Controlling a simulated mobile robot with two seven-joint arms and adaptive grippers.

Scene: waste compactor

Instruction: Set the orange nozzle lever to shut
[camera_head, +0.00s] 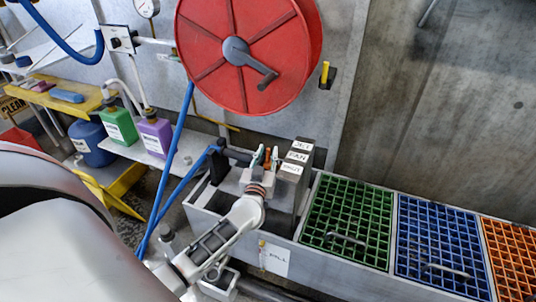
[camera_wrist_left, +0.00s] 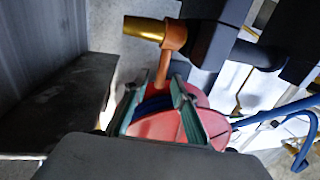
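The orange nozzle lever (camera_wrist_left: 163,68) hangs from an orange collar beside a brass nozzle tip (camera_wrist_left: 145,28) in the left wrist view. In the head view a small orange part of the lever (camera_head: 267,158) shows at my left gripper (camera_head: 265,157). The grey block beside it bears the labels JET, FAN and SHUT (camera_head: 291,168). My left gripper (camera_wrist_left: 155,88) has its two green fingers apart, one on each side of the lever's end in the picture. Contact cannot be made out. I cannot tell for sure which label the lever points to. My right gripper is not in view.
A red hose reel (camera_head: 215,55) hangs above, with a blue hose (camera_head: 168,185) running down beside my arm. Green (camera_head: 350,215), blue (camera_head: 445,240) and orange (camera_head: 513,260) grated bins stand at right. Green and purple jugs (camera_head: 155,137) stand on a shelf at left.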

